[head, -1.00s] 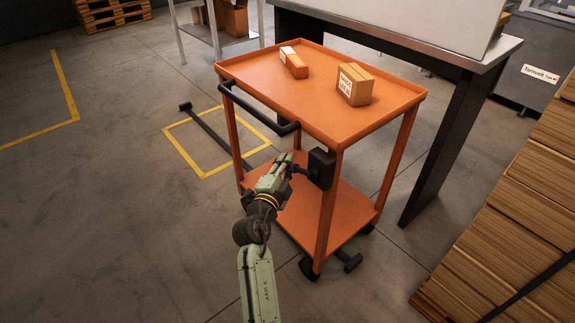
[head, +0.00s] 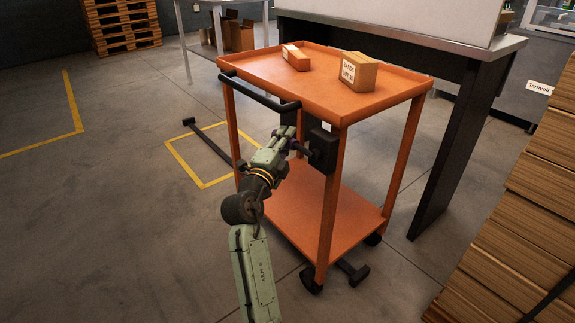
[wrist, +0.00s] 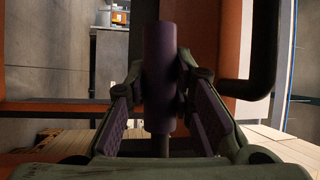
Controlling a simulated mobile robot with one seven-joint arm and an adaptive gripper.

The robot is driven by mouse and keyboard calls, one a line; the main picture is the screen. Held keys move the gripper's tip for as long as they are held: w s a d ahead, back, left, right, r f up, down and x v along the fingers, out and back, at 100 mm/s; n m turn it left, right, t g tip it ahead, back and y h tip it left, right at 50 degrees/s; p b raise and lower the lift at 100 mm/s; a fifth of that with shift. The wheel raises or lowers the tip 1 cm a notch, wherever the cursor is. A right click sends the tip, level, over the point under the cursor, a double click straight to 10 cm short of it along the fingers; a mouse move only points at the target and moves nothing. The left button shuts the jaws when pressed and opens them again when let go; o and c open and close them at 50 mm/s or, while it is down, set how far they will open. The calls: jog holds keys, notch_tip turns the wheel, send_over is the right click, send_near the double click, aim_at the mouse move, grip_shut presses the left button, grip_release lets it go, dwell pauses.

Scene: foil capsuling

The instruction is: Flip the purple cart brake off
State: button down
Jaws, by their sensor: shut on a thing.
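The cart (head: 335,101) is orange, with two shelves and a black push handle (head: 262,97). A black brake box (head: 323,150) is fixed to its near leg. The brake lever (wrist: 160,75) is a dark purple cylindrical grip, upright in the middle of the wrist view. In the head view it is mostly hidden by my gripper (head: 296,143), just left of the box. My gripper's two fingers (wrist: 164,95) are closed against both sides of the lever in the wrist view.
Two cartons (head: 359,70) (head: 296,57) stand on the cart's top shelf. A grey workbench (head: 400,42) is behind the cart. Stacked boards (head: 530,200) stand at the right. The floor at the left is open, with yellow lines (head: 75,105).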

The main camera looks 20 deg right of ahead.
jog(key=r+m+h+b, duration=0.1)
jog(key=m+b, duration=0.1)
jog(key=b, duration=0.4)
jog(key=shift+s+r+b, duration=0.1)
jog(key=shift+r+b, duration=0.05)
jog(key=shift+b, duration=0.15)
jog(key=r+m+b, duration=0.1)
jog(key=b, duration=0.1)
jog(key=r+m+h+b, duration=0.1)
jog(key=b, duration=0.1)
jog(key=shift+s+d+r+m+h, duration=0.15)
jog(key=shift+s+d+m+h, duration=0.05)
jog(key=shift+s+m+h, duration=0.1)
jog(key=c, duration=1.4)
grip_release()
jog(key=shift+w, duration=0.1)
jog(key=shift+o, duration=0.2)
jog(key=shift+a, duration=0.1)
jog(key=shift+w+p, duration=0.1)
jog(key=shift+p, duration=0.95)
